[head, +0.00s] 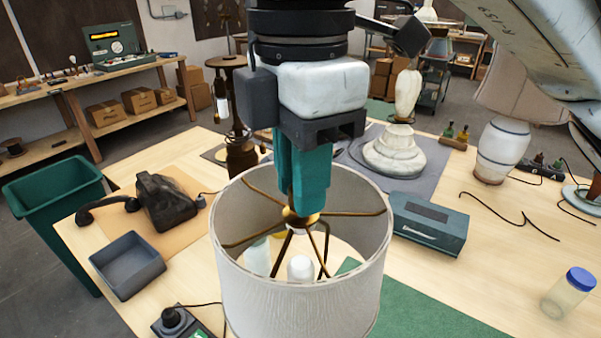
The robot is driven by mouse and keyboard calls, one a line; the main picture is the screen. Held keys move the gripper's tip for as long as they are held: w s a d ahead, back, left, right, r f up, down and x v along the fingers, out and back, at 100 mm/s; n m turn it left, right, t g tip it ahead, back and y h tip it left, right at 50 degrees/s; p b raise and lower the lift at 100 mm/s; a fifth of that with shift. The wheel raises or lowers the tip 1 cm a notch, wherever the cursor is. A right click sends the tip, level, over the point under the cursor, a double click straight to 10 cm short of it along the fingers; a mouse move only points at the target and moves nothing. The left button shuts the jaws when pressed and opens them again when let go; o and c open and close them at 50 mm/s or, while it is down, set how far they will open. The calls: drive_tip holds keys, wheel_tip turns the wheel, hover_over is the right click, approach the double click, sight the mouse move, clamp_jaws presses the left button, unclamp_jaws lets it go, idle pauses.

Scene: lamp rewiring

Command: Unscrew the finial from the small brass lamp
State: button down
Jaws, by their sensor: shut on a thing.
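The small brass lamp shows mainly as its pale drum shade (300,300), which stands open at the top in the middle of the head view. Brass spokes (250,239) run from the shade's rim to a hub at the centre. A white bulb (300,268) shows inside the shade below the spokes. My gripper (304,208) points straight down over the hub, its teal fingers together. They are shut on the finial, which is mostly hidden between them; a little brass shows right under the fingertips. The lamp's base is hidden by the shade.
A jar with a blue lid (568,293), a white lamp base (395,150) and a striped lamp (501,150) stand to the right.

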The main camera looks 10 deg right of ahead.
drive_tip(key=shift+r, duration=1.6)
drive_tip(key=shift+s+f, duration=0.1)
drive_tip(key=shift+s, duration=0.05)
